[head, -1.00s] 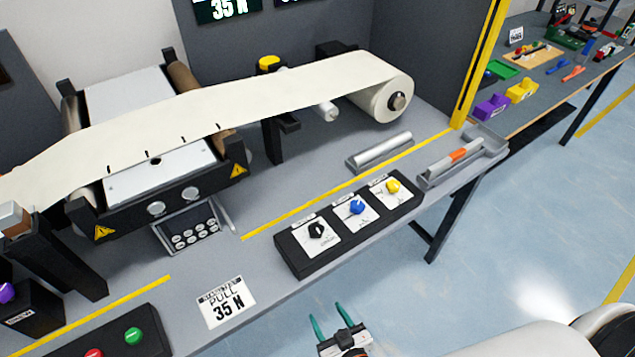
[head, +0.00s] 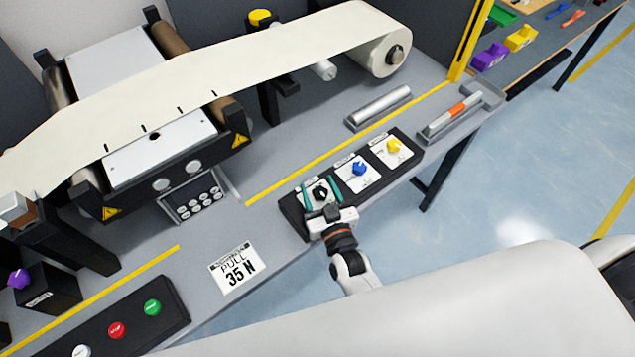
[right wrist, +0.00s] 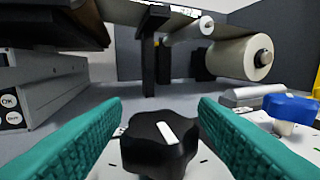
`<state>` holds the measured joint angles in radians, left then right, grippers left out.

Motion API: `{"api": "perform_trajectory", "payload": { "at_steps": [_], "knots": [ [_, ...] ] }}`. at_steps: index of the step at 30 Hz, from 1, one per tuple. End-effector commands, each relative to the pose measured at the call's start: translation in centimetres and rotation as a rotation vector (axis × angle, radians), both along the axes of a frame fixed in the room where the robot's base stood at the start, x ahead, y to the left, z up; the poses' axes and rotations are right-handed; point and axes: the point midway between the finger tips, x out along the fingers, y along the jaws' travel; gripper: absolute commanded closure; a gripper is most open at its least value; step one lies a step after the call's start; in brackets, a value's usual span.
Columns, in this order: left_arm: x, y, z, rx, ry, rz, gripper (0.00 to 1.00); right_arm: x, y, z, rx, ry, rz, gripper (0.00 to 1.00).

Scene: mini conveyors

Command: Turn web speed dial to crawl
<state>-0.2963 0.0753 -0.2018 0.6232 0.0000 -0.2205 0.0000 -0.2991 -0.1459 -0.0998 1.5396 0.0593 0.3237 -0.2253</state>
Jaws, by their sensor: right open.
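The black dial (head: 320,192) is the leftmost of three knobs on a black control panel (head: 291,217) at the table's front edge. My right gripper (head: 320,191) is open, with its teal fingers on either side of this dial. In the right wrist view the black dial (right wrist: 160,140) stands between the two fingers (right wrist: 160,115), with a gap to each; its white pointer mark tilts to the upper left. The dial's printed labels are too small or hidden to read. My left gripper is not in view.
A blue knob (head: 359,168) and a yellow knob (head: 393,146) sit to the right on the same panel. A white web (head: 190,80) runs over rollers behind. A "PULL 35 N" card (head: 235,268) and a button box (head: 180,313) lie to the left.

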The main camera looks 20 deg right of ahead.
Motion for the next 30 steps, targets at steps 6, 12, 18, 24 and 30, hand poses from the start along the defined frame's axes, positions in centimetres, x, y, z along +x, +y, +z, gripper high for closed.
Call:
{"api": "perform_trajectory", "payload": {
  "at_steps": [6,12,18,24,30],
  "knots": [
    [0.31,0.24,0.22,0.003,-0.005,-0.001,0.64,1.33,0.07,-0.02,0.0,0.001,0.0,0.46],
    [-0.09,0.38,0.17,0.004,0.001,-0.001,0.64,1.38,0.07,-0.04,0.001,0.002,0.0,0.46],
    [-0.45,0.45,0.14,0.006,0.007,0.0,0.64,1.36,0.07,-0.04,0.001,0.002,0.0,0.7],
    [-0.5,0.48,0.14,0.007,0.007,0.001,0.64,1.35,0.07,-0.03,0.001,0.001,0.002,0.9],
    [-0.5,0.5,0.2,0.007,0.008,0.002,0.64,1.35,0.1,-0.03,-0.003,0.002,0.035,0.9]
  ]
}}
